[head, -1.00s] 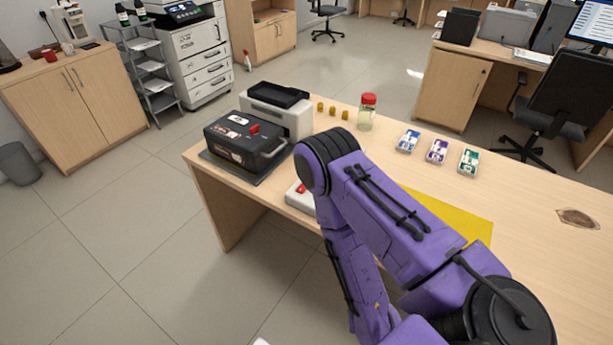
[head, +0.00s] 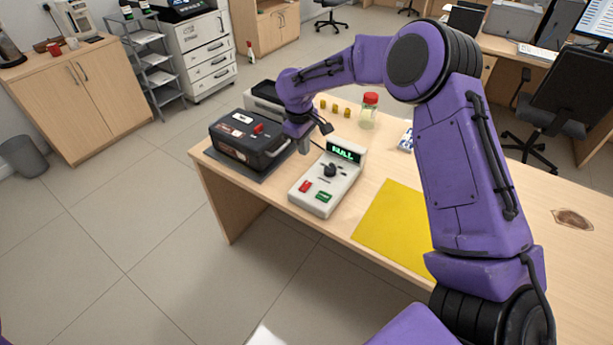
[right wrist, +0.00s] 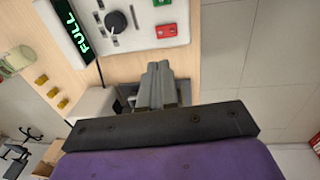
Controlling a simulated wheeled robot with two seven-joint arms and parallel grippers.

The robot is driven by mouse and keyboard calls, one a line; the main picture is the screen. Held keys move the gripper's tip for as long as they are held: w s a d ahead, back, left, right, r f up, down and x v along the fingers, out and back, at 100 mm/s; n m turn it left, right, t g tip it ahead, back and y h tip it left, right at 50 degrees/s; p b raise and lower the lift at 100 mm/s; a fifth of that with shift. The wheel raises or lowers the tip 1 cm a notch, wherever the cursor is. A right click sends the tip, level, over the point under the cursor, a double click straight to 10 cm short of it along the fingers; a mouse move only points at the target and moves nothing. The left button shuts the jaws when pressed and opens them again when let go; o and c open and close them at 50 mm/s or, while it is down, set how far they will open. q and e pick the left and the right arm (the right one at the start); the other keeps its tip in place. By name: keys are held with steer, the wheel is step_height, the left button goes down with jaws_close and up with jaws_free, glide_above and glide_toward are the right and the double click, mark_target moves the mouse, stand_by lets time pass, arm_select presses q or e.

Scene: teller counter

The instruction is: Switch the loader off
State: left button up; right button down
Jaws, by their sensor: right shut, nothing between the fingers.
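A white control box (head: 325,188) stands on the wooden desk, with a lit display (head: 343,153) reading FULL, a dark round knob (head: 330,170), a red button (head: 305,187) and a green button (head: 323,197). The right wrist view also shows its display (right wrist: 74,32), knob (right wrist: 116,22) and red button (right wrist: 166,31). My right gripper (head: 304,149) is shut and empty, held between the box and a black case (head: 240,143). Its closed fingers (right wrist: 158,68) show below the red button in the wrist view, apart from it. My left gripper is not in view.
A grey-white machine (head: 263,98) stands behind the black case. Several small yellow pieces (head: 335,107) and a red-lidded jar (head: 369,110) stand at the back. A yellow sheet (head: 385,220) lies right of the control box. The desk's right side is mostly clear.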

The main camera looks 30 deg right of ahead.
mark_target(307, 183)
steer(key=shift+f, duration=0.15)
steer(key=f+p, duration=0.1)
steer(key=f, duration=0.3)
steer(key=d+f+p, duration=0.1)
steer(key=f, duration=0.4)
steer(key=f+p, duration=0.1)
steer(key=f, duration=0.3)
steer(key=shift+w+d+f+p, duration=0.2)
steer(key=shift+w+f+p, duration=0.1)
steer(key=shift+f+p, duration=0.1)
steer(key=shift+f, duration=0.1)
